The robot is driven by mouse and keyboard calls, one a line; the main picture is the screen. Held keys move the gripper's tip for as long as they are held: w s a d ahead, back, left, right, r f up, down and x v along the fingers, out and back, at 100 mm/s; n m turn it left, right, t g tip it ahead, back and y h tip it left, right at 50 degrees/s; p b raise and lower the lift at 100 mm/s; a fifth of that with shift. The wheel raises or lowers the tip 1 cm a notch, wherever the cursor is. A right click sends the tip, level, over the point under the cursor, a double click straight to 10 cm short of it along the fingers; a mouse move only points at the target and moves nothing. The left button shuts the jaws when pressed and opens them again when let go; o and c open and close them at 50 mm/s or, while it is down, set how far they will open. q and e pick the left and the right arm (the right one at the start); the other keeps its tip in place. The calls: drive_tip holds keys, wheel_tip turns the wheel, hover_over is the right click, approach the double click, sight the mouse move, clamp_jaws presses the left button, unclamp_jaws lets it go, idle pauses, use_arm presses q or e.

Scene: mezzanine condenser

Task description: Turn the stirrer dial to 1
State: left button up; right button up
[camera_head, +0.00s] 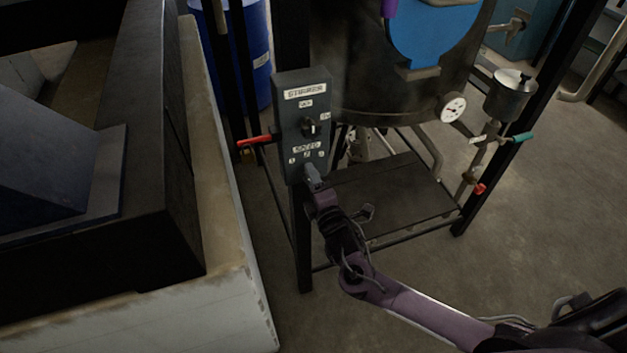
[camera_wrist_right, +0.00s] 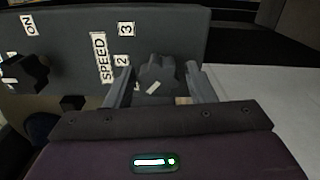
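The grey stirrer control box (camera_head: 318,90) stands on a black post in the head view, with a switch knob (camera_head: 309,127) and the SPEED label below it. The speed dial (camera_wrist_right: 157,74) is a dark lobed knob with a white mark on its lower left side in the wrist view. My right gripper (camera_head: 312,174) is at the bottom of the box and hides the dial in the head view. In the wrist view its fingers (camera_wrist_right: 159,84) stand on either side of the dial, with visible gaps. Labels 2 and 3 show there; 1 is hidden. My left gripper is not in view.
A red-handled valve (camera_head: 255,141) is left of the box. A dark vessel (camera_head: 375,95) with a gauge (camera_head: 453,107) stands behind and to the right, above a dark platform (camera_head: 395,195). A pale low wall (camera_head: 235,235) is at left. The floor at right is clear.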

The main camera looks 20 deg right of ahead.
drive_tip(key=shift+o, duration=0.7)
drive_tip(key=s+b, duration=0.1)
drive_tip(key=s, duration=0.6)
drive_tip(key=shift+s+d+b, duration=0.15)
drive_tip(key=shift+s+b, duration=0.25)
